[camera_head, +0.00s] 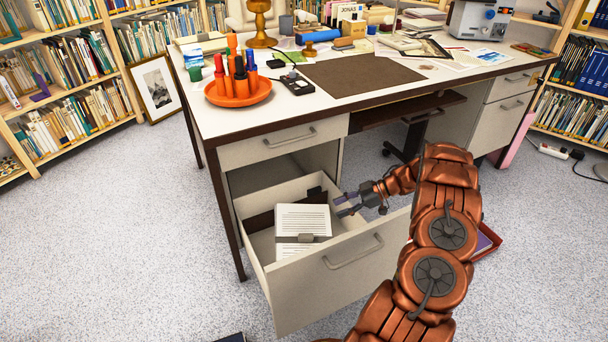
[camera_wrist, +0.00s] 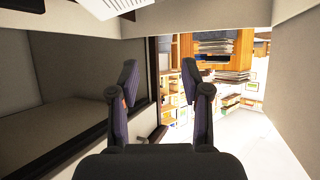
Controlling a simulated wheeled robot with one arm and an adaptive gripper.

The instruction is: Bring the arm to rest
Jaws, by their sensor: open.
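My gripper (camera_head: 348,204) is at the end of my copper-coloured arm, over the right side of an open desk drawer (camera_head: 297,292). In the wrist view my gripper (camera_wrist: 164,82) has its two dark fingers apart, with nothing between them. The arm reaches up from the bottom of the head view and bends left toward the drawer. A stack of white printed paper (camera_head: 303,220) with a grey clip or band lies in the drawer, left of the gripper. Whether the gripper touches the drawer wall cannot be told.
The desk (camera_head: 210,118) stands above and behind the drawer. A red tray (camera_head: 488,242) lies right of my arm. Bookshelves line the back.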

